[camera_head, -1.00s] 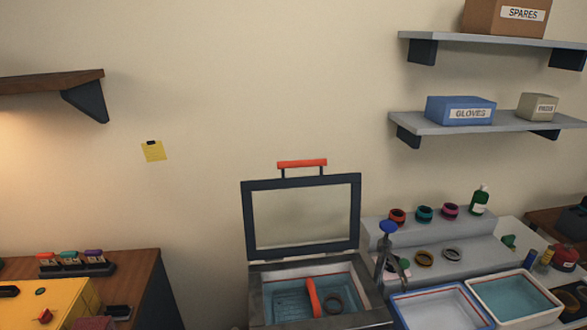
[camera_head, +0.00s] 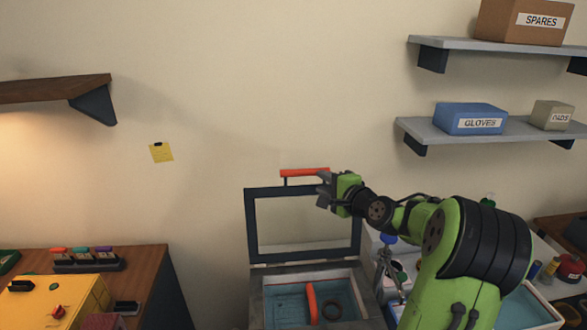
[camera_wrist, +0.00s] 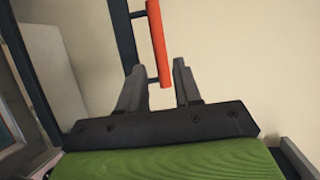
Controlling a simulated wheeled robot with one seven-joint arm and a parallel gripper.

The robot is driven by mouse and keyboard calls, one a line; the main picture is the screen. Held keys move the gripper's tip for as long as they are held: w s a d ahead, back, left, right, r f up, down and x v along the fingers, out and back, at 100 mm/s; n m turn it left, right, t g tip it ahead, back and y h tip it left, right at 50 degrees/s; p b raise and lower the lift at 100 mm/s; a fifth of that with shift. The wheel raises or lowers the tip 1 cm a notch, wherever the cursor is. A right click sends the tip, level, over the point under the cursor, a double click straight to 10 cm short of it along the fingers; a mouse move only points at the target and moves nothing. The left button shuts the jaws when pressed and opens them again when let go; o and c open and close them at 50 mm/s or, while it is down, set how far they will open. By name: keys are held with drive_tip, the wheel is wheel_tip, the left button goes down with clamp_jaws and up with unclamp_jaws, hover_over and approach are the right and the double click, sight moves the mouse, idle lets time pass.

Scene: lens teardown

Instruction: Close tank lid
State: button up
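The tank (camera_head: 258,300) stands on the bench with its framed lid (camera_head: 251,222) raised upright at the back. The lid's red handle (camera_head: 300,173) runs along the lid's top edge, and it also shows in the wrist view (camera_wrist: 157,45). My gripper (camera_head: 322,188) is at the right end of the handle. In the wrist view my gripper (camera_wrist: 158,80) is open, its two fingers spread with the handle's end between or just beyond their tips. Contact cannot be told. Inside the tank lie a red-orange bar (camera_head: 311,302) and a dark ring (camera_head: 332,311) in blue-green liquid.
A small clamp stand with a blue knob (camera_head: 388,239) stands right of the tank. My arm hides much of the stepped rack and trays there. A shelf with a blue gloves box (camera_head: 470,119) hangs at the upper right. A wooden bench with a yellow case (camera_head: 70,298) is at left.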

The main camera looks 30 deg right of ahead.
sight(307, 173)
drive_tip(key=w+p, duration=0.1)
drive_tip(key=w, duration=0.3)
drive_tip(key=w+f, duration=0.1)
drive_tip(key=w, duration=0.2)
drive_tip(key=w+f+p, duration=0.1)
drive_tip(key=w, duration=0.3)
drive_tip(key=shift+w+d+f+p, duration=0.1)
drive_tip(key=shift+w+d+p, duration=0.2)
drive_tip(key=shift+w+d, duration=0.1)
drive_tip(key=shift+w+d+f, duration=0.15)
drive_tip(key=shift+w+f, duration=0.05)
drive_tip(key=shift+w, duration=0.1)
drive_tip(key=shift+s, duration=0.1)
clamp_jaws()
